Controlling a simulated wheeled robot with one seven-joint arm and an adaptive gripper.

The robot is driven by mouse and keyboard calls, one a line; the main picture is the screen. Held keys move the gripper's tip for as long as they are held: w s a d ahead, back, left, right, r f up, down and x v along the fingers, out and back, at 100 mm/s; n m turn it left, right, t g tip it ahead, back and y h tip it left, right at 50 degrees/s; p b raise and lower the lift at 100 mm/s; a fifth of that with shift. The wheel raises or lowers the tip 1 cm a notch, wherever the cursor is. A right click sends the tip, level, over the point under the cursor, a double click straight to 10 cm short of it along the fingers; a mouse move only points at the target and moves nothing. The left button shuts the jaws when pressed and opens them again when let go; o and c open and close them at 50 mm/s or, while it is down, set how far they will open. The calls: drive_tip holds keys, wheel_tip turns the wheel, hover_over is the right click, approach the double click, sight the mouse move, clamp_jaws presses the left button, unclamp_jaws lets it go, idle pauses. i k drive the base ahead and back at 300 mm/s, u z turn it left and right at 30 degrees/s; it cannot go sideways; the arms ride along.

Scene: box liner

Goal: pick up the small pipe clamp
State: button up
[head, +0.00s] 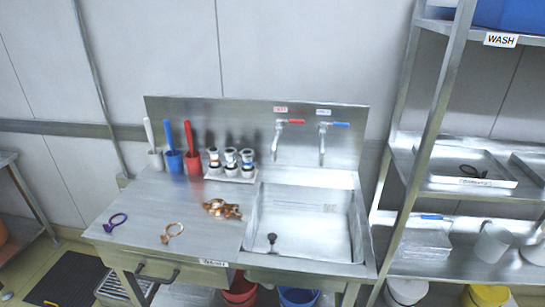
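Ring-shaped items that look like clamps lie on the steel counter left of the sink. A purple ring (117,221) with a short tail lies near the left front corner. A copper-coloured ring (172,232) with a tail lies to its right, near the front edge. A cluster of copper-coloured parts (222,209) lies further right, close to the sink. I cannot tell for sure which of these is the small pipe clamp. My gripper is not in view.
The sink basin (305,222) holds a small dark object (272,240) near its front left. White, blue and red holders (194,162) with handles and a rack of small jars (231,166) stand along the back. A metal shelf (455,205) stands right. The left counter is mostly clear.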

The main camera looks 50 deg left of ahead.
sight(232, 209)
drive_tip(key=z, duration=0.25)
drive_tip(key=i, duration=0.6)
drive_tip(key=u, duration=2.75)
